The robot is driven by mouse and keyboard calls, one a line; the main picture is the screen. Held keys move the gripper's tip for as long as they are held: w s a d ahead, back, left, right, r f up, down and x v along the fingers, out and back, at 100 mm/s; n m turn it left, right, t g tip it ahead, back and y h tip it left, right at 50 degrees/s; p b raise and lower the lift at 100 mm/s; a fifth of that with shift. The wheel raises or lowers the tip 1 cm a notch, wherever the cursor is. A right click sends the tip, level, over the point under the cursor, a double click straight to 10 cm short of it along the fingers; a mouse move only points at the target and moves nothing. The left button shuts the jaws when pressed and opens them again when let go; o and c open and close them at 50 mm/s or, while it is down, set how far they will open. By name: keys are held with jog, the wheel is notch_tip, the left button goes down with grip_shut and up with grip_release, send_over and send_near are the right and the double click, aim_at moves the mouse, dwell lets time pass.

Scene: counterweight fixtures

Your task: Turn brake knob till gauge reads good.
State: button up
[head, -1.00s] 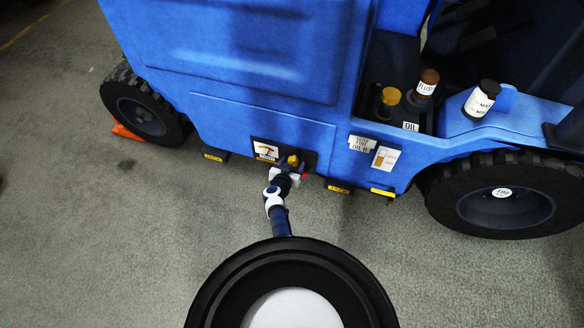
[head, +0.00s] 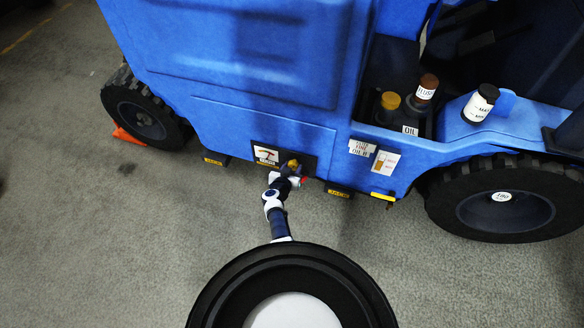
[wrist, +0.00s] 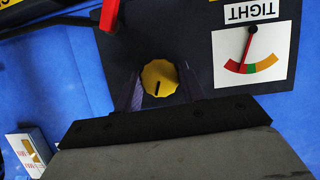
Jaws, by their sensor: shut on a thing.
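The yellow brake knob (wrist: 160,77) sits on a dark panel of the blue vehicle, with a dark mark on its face. My gripper (wrist: 160,72) has one finger on each side of the knob and is shut on it. The gauge (wrist: 272,50) is a white plate beside it with red, green and orange bands. Its red needle (wrist: 246,50) points near the border of red and green. An upside-down "TIGHT" label (wrist: 250,11) is above it. In the head view, my gripper (head: 291,170) is at the knob (head: 292,163), beside the gauge (head: 266,155).
A red part (wrist: 110,15) is close to the knob. Yellow-marked jack tabs (head: 339,192) stick out low on the vehicle. Bottles (head: 427,86) stand higher up at the right. Large tires (head: 460,207) flank the panel; open floor lies in front.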

jog(key=shift+a+f+n+g+h+p, duration=0.1)
jog(key=shift+n+g+h+p, duration=0.3)
jog(key=shift+n+h, duration=1.35)
jog(key=shift+n+y, duration=0.25)
jog(key=shift+n, duration=0.1)
jog(key=o, duration=0.9)
jog(key=shift+o, duration=0.2)
